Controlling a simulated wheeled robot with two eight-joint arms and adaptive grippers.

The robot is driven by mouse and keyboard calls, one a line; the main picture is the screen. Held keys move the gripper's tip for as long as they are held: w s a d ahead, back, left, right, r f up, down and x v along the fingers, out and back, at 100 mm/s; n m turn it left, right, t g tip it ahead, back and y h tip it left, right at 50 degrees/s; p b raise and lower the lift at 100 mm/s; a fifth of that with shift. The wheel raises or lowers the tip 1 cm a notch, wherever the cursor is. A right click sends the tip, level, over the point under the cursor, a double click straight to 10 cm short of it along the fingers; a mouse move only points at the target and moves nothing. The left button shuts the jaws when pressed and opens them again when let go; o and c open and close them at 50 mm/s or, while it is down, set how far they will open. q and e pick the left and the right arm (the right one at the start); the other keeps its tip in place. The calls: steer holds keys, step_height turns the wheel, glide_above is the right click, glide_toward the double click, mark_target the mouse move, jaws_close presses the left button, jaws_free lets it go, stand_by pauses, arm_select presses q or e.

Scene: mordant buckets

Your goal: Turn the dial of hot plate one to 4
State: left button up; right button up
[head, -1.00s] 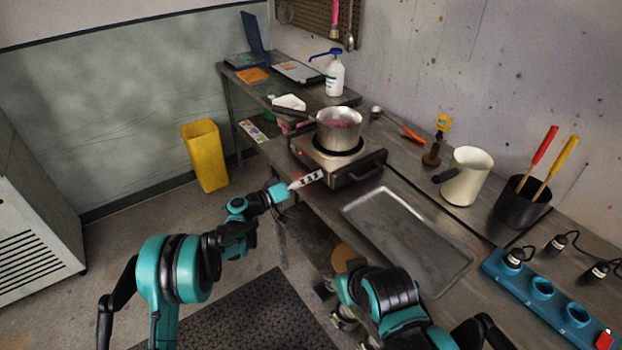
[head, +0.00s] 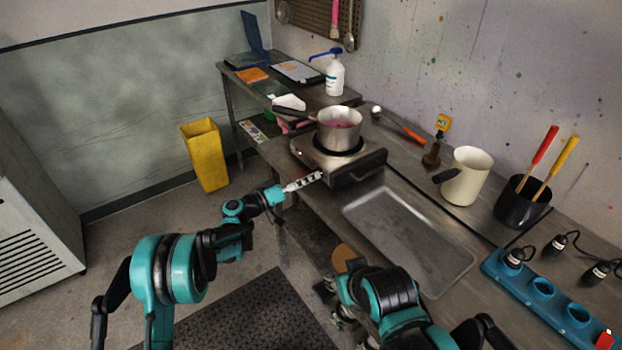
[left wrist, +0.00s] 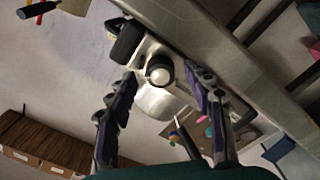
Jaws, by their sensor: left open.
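The hot plate (head: 318,160) stands on the metal bench with a steel pot (head: 339,131) of reddish contents on its burner. My left gripper (head: 318,176) is at the hot plate's front side, and it hides the dial in the head view. In the left wrist view the dial (left wrist: 159,70) is a dark round knob with a paler face. The open fingers of my left gripper (left wrist: 160,82) stand on either side of it, with gaps visible. I cannot read the dial's setting. My right gripper (head: 342,316) is low at the bench's front, partly hidden by its arm.
A metal tray (head: 408,236) lies right of the hot plate. A cream jug (head: 465,178), a black pot with tools (head: 520,204) and a blue socket block (head: 540,290) stand further right. A yellow bin (head: 205,156) stands on the floor at left.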

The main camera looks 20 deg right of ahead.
arm_select(q)
steer(key=v, duration=1)
steer(key=shift+a, duration=0.3)
steer(key=shift+s, duration=0.1)
steer(key=shift+r, duration=0.15)
steer(key=s+a+r+n+y, duration=0.25)
steer(key=s+a+y, duration=0.35)
steer(key=s+a, duration=0.3)
steer(key=s+a+r+n+y, duration=0.1)
steer(key=s+a+r+y, duration=0.2)
steer(key=s+a+y, duration=0.65)
steer(key=s+a+f, duration=0.1)
steer(key=s+a, duration=0.3)
steer(key=s, duration=0.3)
steer(key=s+a+f+n+t+y, duration=0.1)
steer(key=s+a+f, duration=0.1)
steer(key=s+a, duration=0.2)
steer(key=s, duration=0.3)
steer(key=shift+a, duration=0.2)
